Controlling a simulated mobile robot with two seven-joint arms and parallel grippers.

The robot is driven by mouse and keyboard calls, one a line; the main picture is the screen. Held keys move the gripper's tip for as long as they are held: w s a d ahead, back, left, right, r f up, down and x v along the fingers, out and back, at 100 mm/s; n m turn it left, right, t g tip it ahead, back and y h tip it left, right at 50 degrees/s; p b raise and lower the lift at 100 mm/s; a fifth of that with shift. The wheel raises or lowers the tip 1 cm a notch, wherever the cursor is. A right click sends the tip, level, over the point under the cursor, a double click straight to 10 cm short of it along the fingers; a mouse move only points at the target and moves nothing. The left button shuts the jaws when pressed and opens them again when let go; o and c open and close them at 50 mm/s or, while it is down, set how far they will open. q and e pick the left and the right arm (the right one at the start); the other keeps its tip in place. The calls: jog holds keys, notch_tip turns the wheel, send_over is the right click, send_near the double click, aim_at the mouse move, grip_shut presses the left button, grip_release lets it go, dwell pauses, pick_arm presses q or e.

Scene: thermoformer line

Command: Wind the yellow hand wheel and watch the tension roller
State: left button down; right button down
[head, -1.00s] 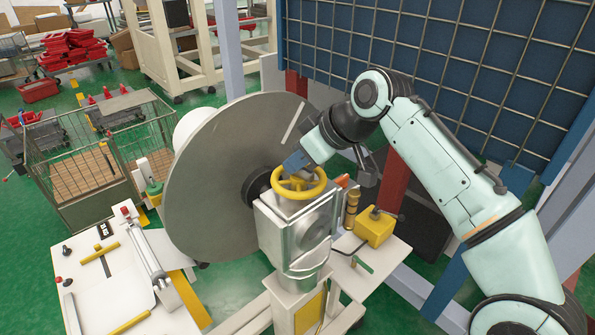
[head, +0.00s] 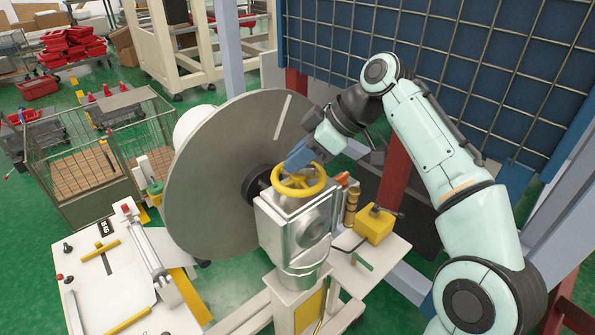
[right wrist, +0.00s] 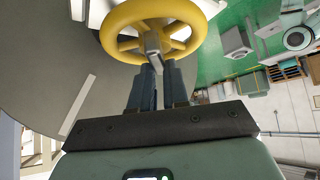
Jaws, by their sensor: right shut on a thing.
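The yellow hand wheel (head: 299,180) lies flat on top of a silver-grey housing (head: 293,232) in the head view. My right gripper (head: 296,160) comes down on the wheel's far side. In the right wrist view its two fingers (right wrist: 152,80) are shut on the wheel's grey handle knob (right wrist: 152,42), with the yellow wheel (right wrist: 165,12) just beyond. A roller (head: 148,252), possibly the tension roller, lies on the white table at the left. My left gripper is not in view.
A large grey disc (head: 215,170) stands close behind the housing. A yellow box (head: 374,225) sits on a small shelf to the right. A blue mesh panel (head: 440,75) stands behind my right arm. A wire cage cart (head: 82,190) is at the left.

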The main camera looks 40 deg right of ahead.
jog(key=n+g+y, duration=0.1)
jog(key=n, duration=0.2)
jog(key=shift+w+g, duration=0.1)
jog(key=shift+g, duration=0.2)
jog(key=shift+n+g+y, duration=0.5)
jog(key=shift+n, duration=0.4)
jog(key=c, duration=1)
grip_release()
jog(key=shift+c, duration=0.2)
